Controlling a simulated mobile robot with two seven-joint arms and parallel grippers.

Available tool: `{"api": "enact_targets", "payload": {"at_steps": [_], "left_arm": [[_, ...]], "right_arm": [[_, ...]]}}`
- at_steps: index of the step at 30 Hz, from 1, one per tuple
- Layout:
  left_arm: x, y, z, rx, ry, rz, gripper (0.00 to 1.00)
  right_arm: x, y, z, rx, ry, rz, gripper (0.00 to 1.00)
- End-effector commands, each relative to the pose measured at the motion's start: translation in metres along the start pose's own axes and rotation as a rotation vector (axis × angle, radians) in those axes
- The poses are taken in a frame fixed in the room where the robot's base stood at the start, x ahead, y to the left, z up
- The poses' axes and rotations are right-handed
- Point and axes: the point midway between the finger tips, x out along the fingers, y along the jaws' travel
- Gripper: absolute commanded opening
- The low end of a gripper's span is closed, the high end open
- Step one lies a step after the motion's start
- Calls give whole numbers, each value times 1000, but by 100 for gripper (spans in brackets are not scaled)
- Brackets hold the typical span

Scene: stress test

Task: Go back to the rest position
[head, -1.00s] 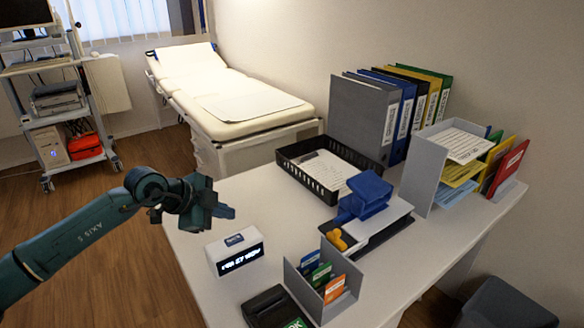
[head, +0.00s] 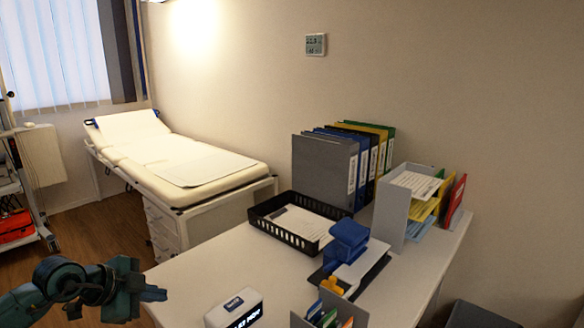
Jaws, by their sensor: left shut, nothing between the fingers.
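My left gripper (head: 150,293) is in the lower left of the head view. It is shut and empty, off the left edge of the white desk (head: 200,272), with its fingers pointing right. It touches nothing that I can see. My right gripper is not in view.
On the desk are a small white display box (head: 234,306), a black tray (head: 287,238) with papers, a blue object (head: 347,241), ring binders (head: 324,172) and a grey paper holder (head: 391,214). An exam couch (head: 185,165) stands behind. Floor shows at left.

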Motion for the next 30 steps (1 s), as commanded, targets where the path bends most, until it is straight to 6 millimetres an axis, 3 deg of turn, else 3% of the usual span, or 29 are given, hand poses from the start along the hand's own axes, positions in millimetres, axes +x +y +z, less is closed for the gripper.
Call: {"api": "enact_targets", "payload": {"at_steps": [1,7,12,15,17,20,25,30], "left_arm": [[2,4,-4,2,18,7,0],[25,63,-77,17,377,35,0],[20,100,-134,-93,680,-86,0],[12,113,-149,-245,783,-233,0],[8,120,-146,-363,784,-334,0],[8,141,-124,-574,679,-463,0],[15,215,-72,-866,350,-483,0],[13,285,-52,-1002,131,-365,0]], "right_arm": [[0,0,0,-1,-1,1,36],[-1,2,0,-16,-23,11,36],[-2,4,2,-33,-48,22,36],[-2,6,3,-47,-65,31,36],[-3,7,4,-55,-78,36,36],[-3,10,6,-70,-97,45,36],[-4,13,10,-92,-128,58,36],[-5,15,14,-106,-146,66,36]]}}
